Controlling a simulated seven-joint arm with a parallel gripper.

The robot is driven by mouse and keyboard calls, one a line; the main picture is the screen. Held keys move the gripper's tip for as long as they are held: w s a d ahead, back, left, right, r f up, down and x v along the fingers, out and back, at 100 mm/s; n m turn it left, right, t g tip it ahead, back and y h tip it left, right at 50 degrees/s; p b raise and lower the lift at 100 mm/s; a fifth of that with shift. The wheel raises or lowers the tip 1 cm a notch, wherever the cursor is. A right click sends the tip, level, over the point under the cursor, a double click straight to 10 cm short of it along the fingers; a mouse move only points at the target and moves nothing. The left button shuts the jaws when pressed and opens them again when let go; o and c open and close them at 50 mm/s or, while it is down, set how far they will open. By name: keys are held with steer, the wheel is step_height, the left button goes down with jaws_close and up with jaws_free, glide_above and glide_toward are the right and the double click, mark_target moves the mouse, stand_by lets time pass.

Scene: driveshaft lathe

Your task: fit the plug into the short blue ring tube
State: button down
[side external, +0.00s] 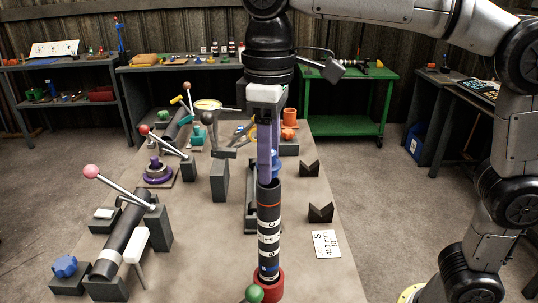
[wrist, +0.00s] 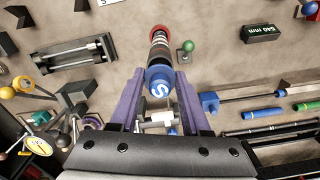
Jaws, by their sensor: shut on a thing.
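My gripper (side external: 264,176) has long purple fingers and points straight down over an upright dark tube (side external: 268,220). The tube has white lettered bands, an orange ring near the top, a blue ring low down, and a red base. In the wrist view my gripper (wrist: 161,78) is shut on the blue plug (wrist: 158,84), whose face carries a white S. The plug lines up with the tube (wrist: 160,48) beyond it. The fingertips are at the tube's mouth in the side view. The plug's lower end is hidden, so I cannot tell whether it has entered.
A green ball knob (side external: 254,293) stands close beside the red base. A lever fixture with a pink knob (side external: 91,171) and a dark block (side external: 220,181) stand to the left. Two dark V-blocks (side external: 320,212) and a white label card (side external: 326,244) lie to the right.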

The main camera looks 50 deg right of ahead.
steer(key=shift+f, duration=0.9)
steer(key=shift+c, duration=1.4)
jaws_free()
steer(key=shift+r, duration=3.75)
steer(key=shift+d, duration=0.1)
